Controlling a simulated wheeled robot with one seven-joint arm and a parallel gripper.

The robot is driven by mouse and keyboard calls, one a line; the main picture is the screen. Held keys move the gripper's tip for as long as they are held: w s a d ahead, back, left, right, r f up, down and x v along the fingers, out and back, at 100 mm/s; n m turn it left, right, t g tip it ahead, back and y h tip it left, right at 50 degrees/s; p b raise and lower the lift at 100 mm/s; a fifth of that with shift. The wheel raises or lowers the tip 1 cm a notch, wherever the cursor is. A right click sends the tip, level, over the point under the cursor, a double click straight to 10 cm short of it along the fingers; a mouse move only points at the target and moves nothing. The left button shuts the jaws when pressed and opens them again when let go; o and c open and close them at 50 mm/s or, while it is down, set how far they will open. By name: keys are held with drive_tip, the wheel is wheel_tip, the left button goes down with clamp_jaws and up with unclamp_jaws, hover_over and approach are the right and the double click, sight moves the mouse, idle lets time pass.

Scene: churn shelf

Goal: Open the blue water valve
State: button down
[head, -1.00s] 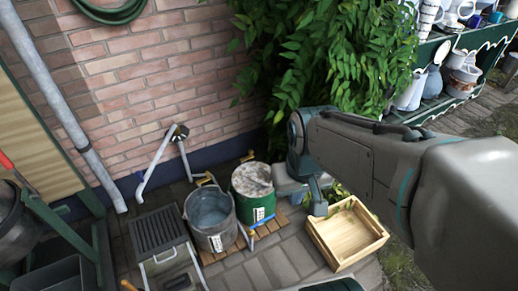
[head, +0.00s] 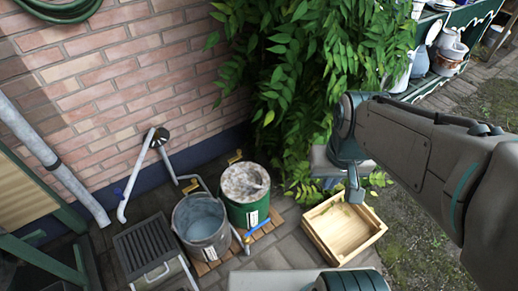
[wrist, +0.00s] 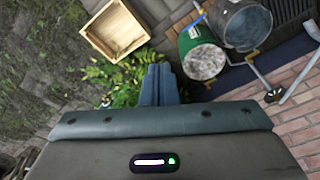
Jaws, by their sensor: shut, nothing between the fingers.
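A blue lever handle (head: 258,228) shows in the head view in front of the green bucket (head: 241,212), near a grey pipe end. It also shows in the wrist view (wrist: 200,17), beside the green bucket. My gripper (head: 355,192) is shut and empty, in the air right of the buckets, apart from both blue pieces.
A grey bucket (head: 201,226) of water stands left of the green one, on wooden slats. A wooden crate (head: 343,254) lies at right. Leafy vines (head: 290,90) hang behind my gripper. A dark ribbed box (head: 147,242) stands at left. Brass taps (head: 190,187) show by the buckets.

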drive_tip(key=w+a+f+n+g+b, duration=0.15)
drive_tip(key=w+a+f+b, duration=0.3)
drive_tip(key=w+f, duration=0.45)
drive_tip(key=w+a+f+n+g+b, duration=0.15)
drive_tip(key=w+a+f+b, duration=0.45)
drive_tip(key=f, duration=0.6)
drive_tip(key=n+h+b, duration=0.1)
drive_tip(key=n+b, duration=0.3)
drive_tip(key=b, duration=0.1)
approach(257, 228)
drive_tip(key=shift+g, duration=0.4)
drive_tip(key=w, duration=0.1)
drive_tip(key=w+r, duration=0.1)
drive_tip(key=w, duration=0.1)
drive_tip(key=w+r, duration=0.1)
drive_tip(key=w, duration=0.1)
drive_tip(key=shift+d+r, duration=0.1)
drive_tip(key=shift+d, duration=0.1)
drive_tip(key=b+x, duration=0.4)
drive_tip(key=x, duration=0.6)
drive_tip(key=shift+d+b, duration=0.2)
drive_tip(key=shift+b, duration=0.1)
drive_tip(key=shift+s, duration=0.1)
